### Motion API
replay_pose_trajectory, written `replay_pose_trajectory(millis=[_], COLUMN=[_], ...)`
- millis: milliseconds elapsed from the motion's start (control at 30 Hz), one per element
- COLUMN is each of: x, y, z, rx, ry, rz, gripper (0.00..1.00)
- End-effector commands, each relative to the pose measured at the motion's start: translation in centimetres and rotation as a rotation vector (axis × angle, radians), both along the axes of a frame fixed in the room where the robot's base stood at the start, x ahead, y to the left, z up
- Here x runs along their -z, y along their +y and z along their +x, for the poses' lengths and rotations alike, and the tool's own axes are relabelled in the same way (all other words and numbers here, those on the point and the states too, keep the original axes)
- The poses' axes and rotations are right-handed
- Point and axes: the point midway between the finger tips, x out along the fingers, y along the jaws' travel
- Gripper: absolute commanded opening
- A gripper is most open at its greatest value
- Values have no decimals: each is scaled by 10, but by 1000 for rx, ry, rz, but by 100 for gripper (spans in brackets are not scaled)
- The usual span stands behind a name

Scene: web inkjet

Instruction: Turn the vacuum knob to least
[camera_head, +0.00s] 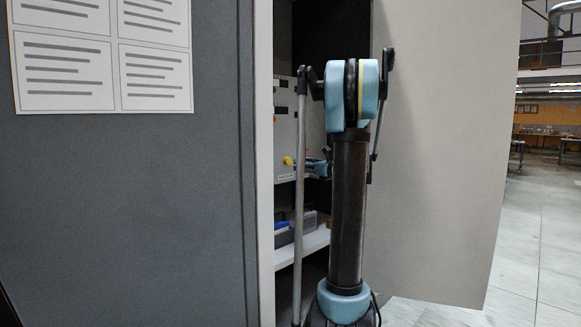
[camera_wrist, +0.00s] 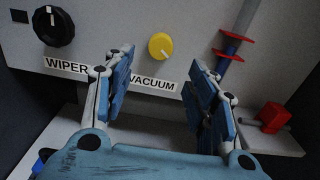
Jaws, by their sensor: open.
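The yellow vacuum knob (camera_wrist: 160,46) is on a pale grey panel, above a label (camera_wrist: 153,84) reading VACUUM. It shows a small line near its lower edge, too small to read as a setting. My gripper (camera_wrist: 166,72) is open and empty. In the wrist view its blue fingers stand either side of and below the knob, apart from it. In the head view the knob (camera_head: 287,160) shows just left of my gripper (camera_head: 318,168), which is partly hidden by my arm.
A larger black knob (camera_wrist: 54,26) labelled WIPER is left of the yellow knob. A blue rod with red discs (camera_wrist: 232,38) and a red block (camera_wrist: 272,116) are at the right. The cabinet door (camera_head: 440,150) stands open. A shelf (camera_head: 311,241) is below the panel.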

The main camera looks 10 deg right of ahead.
Motion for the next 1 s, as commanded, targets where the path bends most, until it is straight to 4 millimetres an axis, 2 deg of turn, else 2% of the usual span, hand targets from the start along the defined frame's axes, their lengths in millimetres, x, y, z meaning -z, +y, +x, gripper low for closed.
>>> replay_pose_trajectory(millis=[200,400,600,900,933,1000], x=[0,0,0,0,0,0], y=[24,40,48,49,48,48], z=[31,54,65,66,66,66], rx=[-3,-1,-1,0,0,0], ry=[0,-1,-1,-1,-1,-1], rz=[0,-1,-1,-1,-1,-1], gripper=[52,52,52,52,50,34])
